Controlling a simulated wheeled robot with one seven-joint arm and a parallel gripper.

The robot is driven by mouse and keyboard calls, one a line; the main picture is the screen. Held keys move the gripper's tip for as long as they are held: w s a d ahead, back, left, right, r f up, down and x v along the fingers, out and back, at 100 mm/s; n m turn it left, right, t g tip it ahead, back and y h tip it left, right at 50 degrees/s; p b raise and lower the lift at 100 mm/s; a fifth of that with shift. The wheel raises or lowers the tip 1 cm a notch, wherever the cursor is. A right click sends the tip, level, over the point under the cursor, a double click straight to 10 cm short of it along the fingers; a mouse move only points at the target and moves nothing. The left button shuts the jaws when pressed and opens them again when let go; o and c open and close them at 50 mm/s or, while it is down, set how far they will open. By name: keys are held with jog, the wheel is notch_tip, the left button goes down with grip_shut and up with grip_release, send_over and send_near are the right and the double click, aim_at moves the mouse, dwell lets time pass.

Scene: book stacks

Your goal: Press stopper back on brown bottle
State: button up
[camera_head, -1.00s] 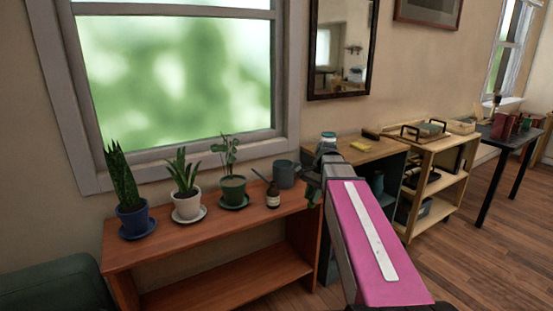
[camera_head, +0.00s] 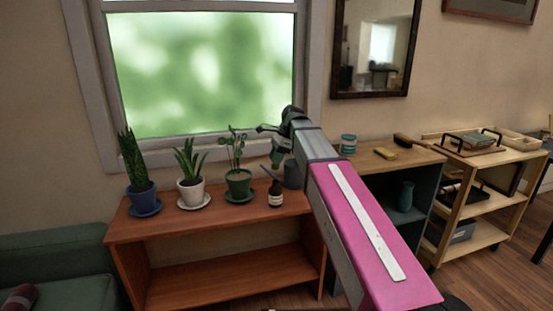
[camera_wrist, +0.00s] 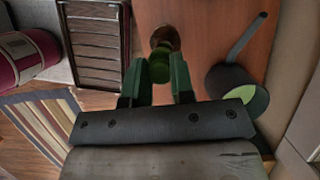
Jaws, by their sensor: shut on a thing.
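The brown bottle (camera_head: 276,194) stands upright on the right part of the orange-brown wooden shelf, with a pale label and a dark top. My gripper (camera_head: 268,143) is above and behind it in the head view, clear of the bottle. In the wrist view my gripper (camera_wrist: 157,64) has its green fingers shut on a small rounded green stopper (camera_wrist: 159,67). A brown rounded form (camera_wrist: 165,37), apparently the bottle, shows just beyond the stopper. I cannot tell whether the two touch. The head view does not show the stopper clearly.
A grey watering can (camera_wrist: 232,92) stands close to the bottle, its spout (camera_wrist: 247,38) sticking out. Potted plants (camera_head: 239,180) line the shelf (camera_head: 180,225) to the left. A mirror (camera_head: 375,50) hangs behind.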

aim_at(276, 181)
jog(key=shift+f, duration=3.2)
jog(key=shift+f, duration=0.1)
jog(key=o, duration=1.4)
jog(key=shift+o, duration=0.2)
jog(key=shift+r, duration=3.5)
grip_shut()
